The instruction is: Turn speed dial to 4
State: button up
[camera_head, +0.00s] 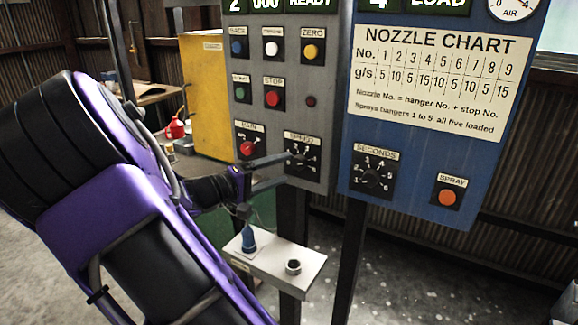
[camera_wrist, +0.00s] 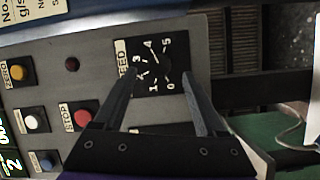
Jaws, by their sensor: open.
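The speed dial (camera_head: 303,157) is a black knob on a dark plate with white numbers, low on the grey panel under a SPEED label. It also shows in the wrist view (camera_wrist: 163,66), turned sideways, with numbers 0 to 5 around it.
The red main switch (camera_head: 247,148) is left of the dial, and the red stop button (camera_head: 272,98) is above. The seconds dial (camera_head: 372,178) and orange spray button (camera_head: 447,197) are on the blue panel. A small shelf (camera_head: 300,262) with a blue-bodied item juts out below.

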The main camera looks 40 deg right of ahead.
jog(key=a, duration=1.3)
jog(key=shift+a+r+p, duration=0.2)
jog(key=shift+a+p, duration=0.2)
jog(key=shift+p, duration=0.05)
jog(key=shift+s, duration=0.1)
